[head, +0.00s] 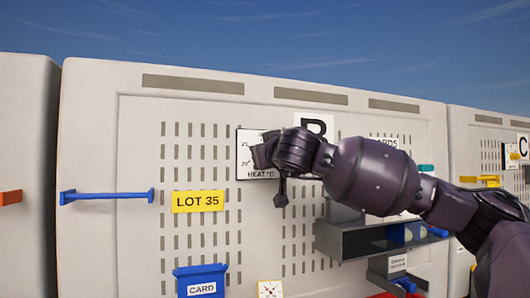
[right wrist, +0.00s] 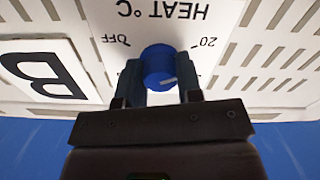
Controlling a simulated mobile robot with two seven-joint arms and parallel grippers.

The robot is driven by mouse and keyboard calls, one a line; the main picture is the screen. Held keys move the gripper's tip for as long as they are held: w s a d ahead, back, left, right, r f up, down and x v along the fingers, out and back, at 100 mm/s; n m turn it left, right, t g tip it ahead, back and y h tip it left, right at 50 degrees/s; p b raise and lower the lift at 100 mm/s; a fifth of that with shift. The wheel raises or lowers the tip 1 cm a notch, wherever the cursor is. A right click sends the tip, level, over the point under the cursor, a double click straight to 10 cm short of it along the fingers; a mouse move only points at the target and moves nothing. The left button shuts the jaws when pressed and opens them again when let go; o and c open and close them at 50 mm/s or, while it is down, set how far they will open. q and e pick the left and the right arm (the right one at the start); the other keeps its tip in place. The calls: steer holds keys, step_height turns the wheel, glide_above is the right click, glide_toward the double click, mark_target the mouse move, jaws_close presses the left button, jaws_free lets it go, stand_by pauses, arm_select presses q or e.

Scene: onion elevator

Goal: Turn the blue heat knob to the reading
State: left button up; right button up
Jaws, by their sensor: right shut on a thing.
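The blue heat knob (right wrist: 158,65) sits on the white HEAT °C panel (right wrist: 160,18), upside down in the right wrist view. A pale pointer mark shows on the knob's lower right edge. OFF is printed left of the knob and 20 right of it. My right gripper (right wrist: 160,82) has a finger on each side of the knob and is shut on it. In the head view my right gripper (head: 268,155) covers the knob and much of the heat panel (head: 243,160); 20 shows at its left edge. My left gripper is not in view.
A yellow LOT 35 label (head: 198,201) and a blue handle bar (head: 108,196) are to the left. Below are a blue CARD holder (head: 200,280) and a small white tile with a drawing (head: 270,290). A grey shelf box (head: 350,243) stands below my right forearm.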

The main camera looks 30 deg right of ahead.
steer(key=shift+f+n, duration=0.15)
steer(key=shift+n, duration=0.25)
steer(key=o, duration=0.9)
steer(key=shift+o, duration=0.2)
steer(key=b+v, duration=0.2)
steer(key=v, duration=0.8)
steer(key=shift+s, duration=0.4)
